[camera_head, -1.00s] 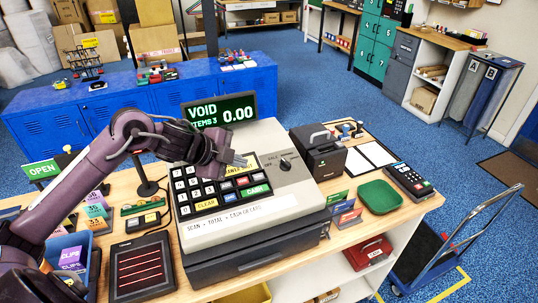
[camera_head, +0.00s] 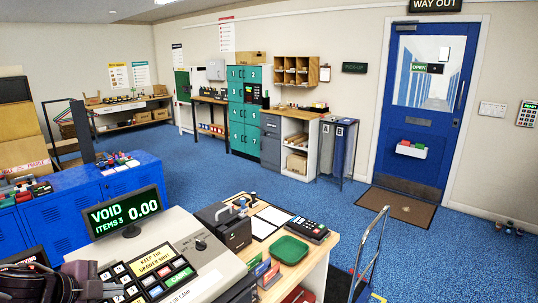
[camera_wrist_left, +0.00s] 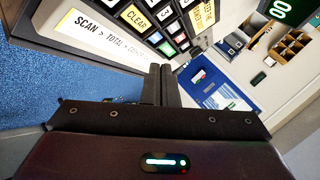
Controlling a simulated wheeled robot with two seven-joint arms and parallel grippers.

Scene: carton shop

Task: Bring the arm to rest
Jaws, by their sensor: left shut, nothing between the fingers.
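My left arm shows at the lower left corner of the head view, with the left gripper (camera_head: 112,289) low beside the register keys. In the left wrist view the gripper's two dark fingers (camera_wrist_left: 162,86) are together, with nothing between them. The cash register (camera_head: 196,250) stands on the wooden counter, its display (camera_head: 124,212) reading VOID, ITEMS 3, 0.00. Its keys and the SCAN strip (camera_wrist_left: 92,32) show just beyond the fingers in the wrist view. My right gripper is not in view.
The counter also holds a black box (camera_head: 225,226), a green tray (camera_head: 289,249) and a card terminal (camera_head: 307,230). A hand trolley (camera_head: 370,255) stands at its right. Blue lockers (camera_head: 90,205) are at the left. Blue floor (camera_head: 260,180) is open toward the blue door (camera_head: 425,110).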

